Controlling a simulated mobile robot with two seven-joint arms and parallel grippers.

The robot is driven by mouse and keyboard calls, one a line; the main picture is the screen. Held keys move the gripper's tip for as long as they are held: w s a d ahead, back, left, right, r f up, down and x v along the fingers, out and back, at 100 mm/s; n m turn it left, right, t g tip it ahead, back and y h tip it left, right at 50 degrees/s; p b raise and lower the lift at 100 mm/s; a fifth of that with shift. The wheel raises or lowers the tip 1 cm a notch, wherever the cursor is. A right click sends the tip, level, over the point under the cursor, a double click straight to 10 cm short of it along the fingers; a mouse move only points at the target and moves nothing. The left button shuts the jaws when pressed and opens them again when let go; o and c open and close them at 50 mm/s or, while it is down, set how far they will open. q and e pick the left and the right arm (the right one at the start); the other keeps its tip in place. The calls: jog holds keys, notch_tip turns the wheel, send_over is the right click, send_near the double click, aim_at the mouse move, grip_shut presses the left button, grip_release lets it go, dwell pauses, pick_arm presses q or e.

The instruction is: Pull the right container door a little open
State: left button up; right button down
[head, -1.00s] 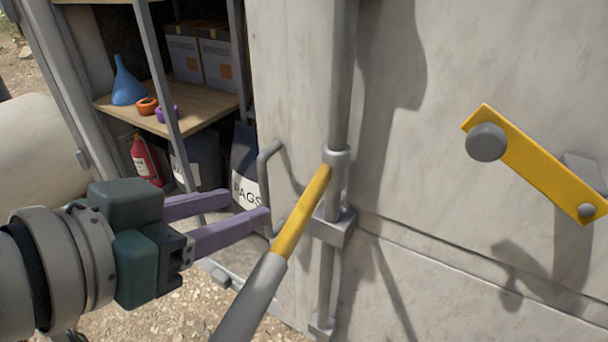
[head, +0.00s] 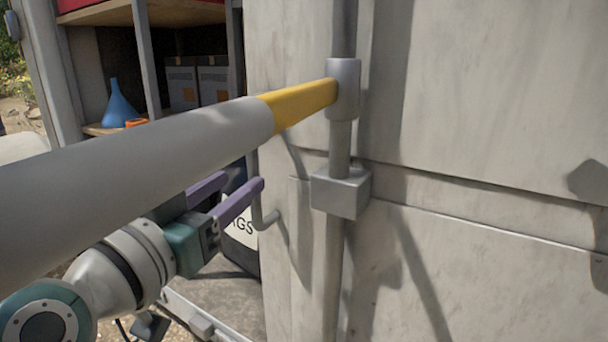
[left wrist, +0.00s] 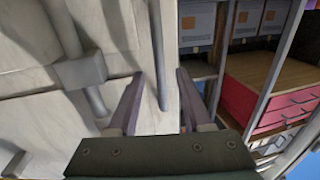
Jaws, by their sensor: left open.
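The right container door (head: 480,110) is a pale, worn grey panel filling the right of the head view; it also shows in the left wrist view (left wrist: 40,120). Its bent grey pull handle (head: 264,219) stands near the door's left edge. My left gripper (head: 241,183) has open purple fingers beside this handle in the head view. In the left wrist view the handle bar (left wrist: 156,50) appears between the open fingers (left wrist: 160,76), apart from both. The lever hides part of my left arm. My right gripper is out of view.
A lever with a yellow shank (head: 300,104) and thick grey grip (head: 130,160) crosses above my left arm, joined to the upright lock rod (head: 340,150). Left of the door, shelves hold a blue funnel (head: 119,105) and grey boxes (head: 183,84). A rags bag (head: 240,228) stands below.

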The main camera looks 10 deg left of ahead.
aim_at(251, 173)
pick_arm(q)
jog(key=w, duration=0.4)
jog(key=w+d+b, duration=0.1)
jog(key=shift+w, duration=0.4)
jog(key=shift+c, duration=0.3)
grip_shut()
dwell(0.7)
